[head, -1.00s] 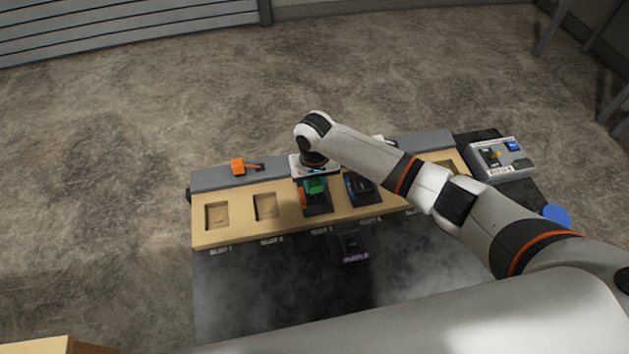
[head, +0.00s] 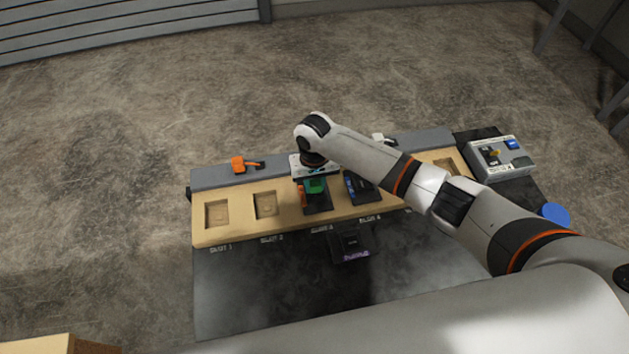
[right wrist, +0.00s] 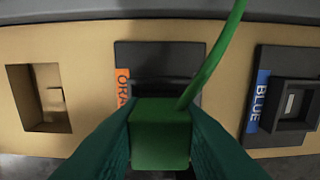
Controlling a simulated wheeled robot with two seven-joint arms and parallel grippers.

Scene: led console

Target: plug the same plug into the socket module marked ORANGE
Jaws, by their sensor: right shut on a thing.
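The module marked ORANGE (right wrist: 150,55) is dark with an orange label and sits in the wooden rack; it also shows in the head view (head: 319,208). In the right wrist view my right gripper (right wrist: 160,128) is shut on a green plug (right wrist: 161,145) with a green cable. The plug is in front of the ORANGE module and covers its lower middle, so the socket opening is hidden. I cannot tell whether plug and socket touch. In the head view the gripper (head: 314,183) is over this module, partly hidden by its wrist. My left gripper is not in view.
A module marked BLUE (right wrist: 289,98) sits to the right of the ORANGE one. Two empty slots lie to the left. A purple-labelled module (head: 350,245) lies on the dark table in front. An orange plug (head: 238,164) rests on the grey rear ledge. A grey box (head: 502,157) stands at right.

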